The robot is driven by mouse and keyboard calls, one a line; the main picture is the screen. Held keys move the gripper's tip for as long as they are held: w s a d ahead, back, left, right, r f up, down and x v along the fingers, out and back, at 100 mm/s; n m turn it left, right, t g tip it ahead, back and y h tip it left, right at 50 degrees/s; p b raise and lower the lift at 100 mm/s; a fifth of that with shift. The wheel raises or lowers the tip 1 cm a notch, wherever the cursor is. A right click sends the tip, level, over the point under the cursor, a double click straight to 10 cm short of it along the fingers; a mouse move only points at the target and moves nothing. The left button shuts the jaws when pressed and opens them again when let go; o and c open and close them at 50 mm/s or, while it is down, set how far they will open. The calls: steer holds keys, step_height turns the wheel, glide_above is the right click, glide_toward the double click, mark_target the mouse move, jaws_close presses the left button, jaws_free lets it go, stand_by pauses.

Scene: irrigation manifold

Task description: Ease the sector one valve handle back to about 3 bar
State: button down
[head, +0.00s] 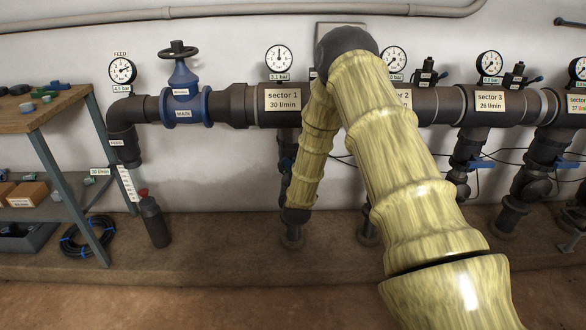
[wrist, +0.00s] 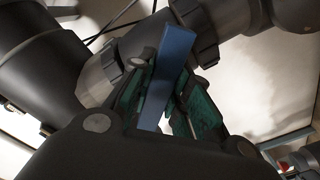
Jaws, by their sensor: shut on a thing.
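In the wrist view, the blue valve handle (wrist: 170,62) stands between the two green-padded fingers of my gripper (wrist: 158,100), which is shut on it. The handle runs up past the fingertips toward a dark pipe fitting. In the head view, my arm covers most of the sector 1 branch, and only a bit of blue shows beside it. The sector 1 sign (head: 283,100) reads 30 l/min. The round gauge (head: 279,58) above it has a label (head: 279,77) that seems to read 3.1 bar.
The blue main valve (head: 182,95) and feed gauge (head: 122,70) are to the left on the same dark pipe. Sector 3 (head: 489,103) and its blue handle (head: 481,164) are to the right. A wooden-topped bench (head: 60,114) stands at far left, with a coiled black hose (head: 84,238) below.

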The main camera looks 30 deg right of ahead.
steer(key=shift+s+f, duration=0.15)
steer(key=shift+f, duration=0.05)
steer(key=c, duration=1.3)
jaws_free()
steer(key=shift+d, duration=0.1)
steer(key=v, duration=1.2)
stand_by(1.3)
